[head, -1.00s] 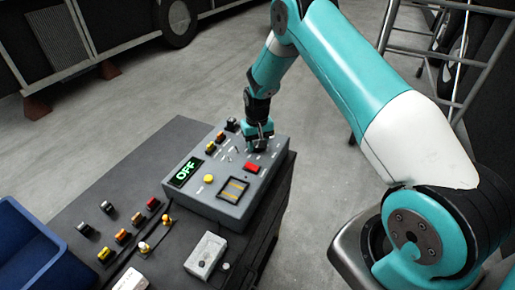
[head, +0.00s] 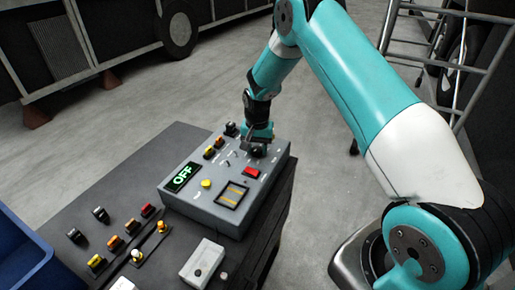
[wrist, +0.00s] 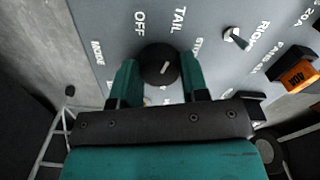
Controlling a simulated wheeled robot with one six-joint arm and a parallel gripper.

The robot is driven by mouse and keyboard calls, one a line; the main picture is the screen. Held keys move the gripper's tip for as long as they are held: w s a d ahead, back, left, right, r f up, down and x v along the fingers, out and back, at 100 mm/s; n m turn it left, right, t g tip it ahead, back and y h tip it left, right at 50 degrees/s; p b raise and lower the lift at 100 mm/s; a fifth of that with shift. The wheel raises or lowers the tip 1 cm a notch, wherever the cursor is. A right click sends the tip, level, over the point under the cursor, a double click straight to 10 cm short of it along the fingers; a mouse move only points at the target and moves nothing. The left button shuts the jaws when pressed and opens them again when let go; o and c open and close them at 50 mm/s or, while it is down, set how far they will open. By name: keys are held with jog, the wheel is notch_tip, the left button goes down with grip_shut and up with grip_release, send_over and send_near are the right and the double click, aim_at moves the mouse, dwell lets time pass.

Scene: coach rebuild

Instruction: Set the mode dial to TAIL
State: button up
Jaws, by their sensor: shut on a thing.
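The mode dial (wrist: 160,66) is a round black knob with a short white pointer mark, on the grey control box (head: 206,214). My gripper (wrist: 160,80) is shut on the dial, one teal finger on each side. In the wrist view the pointer leans slightly up and right, roughly toward the TAIL label (wrist: 178,20). The OFF label (wrist: 139,23) is to its left. In the head view my gripper (head: 257,147) is at the box's back right and largely hides the dial. The display (head: 183,177) reads OFF in green.
The box also carries a red button (head: 251,173), a yellow button (head: 206,184), a striped panel (head: 232,195) and small switches. Several coloured parts and a white box (head: 202,259) lie on the dark bench. A blue bin (head: 22,262) is at left.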

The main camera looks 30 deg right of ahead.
aim_at(257, 148)
jog(key=o, duration=0.9)
notch_tip(257, 148, up, 18)
jog(key=b, duration=0.4)
jog(key=shift+f, duration=0.25)
jog(key=s+a+r+n+y, duration=0.1)
jog(key=s+a+r+n, duration=0.25)
jog(key=s+a, duration=0.4)
jog(key=s+a+r+n+y, duration=0.1)
jog(key=s+a+r+n, duration=0.2)
jog(key=s+a+n, duration=0.5)
jog(key=s, duration=0.5)
jog(key=s+a+n+y, duration=0.1)
jog(key=s+a+n, duration=0.1)
jog(key=s, duration=0.4)
jog(key=s+a+n+y, duration=0.1)
jog(key=s, duration=0.6)
jog(key=shift+a+f+n, duration=0.25)
jog(key=shift+a, duration=0.15)
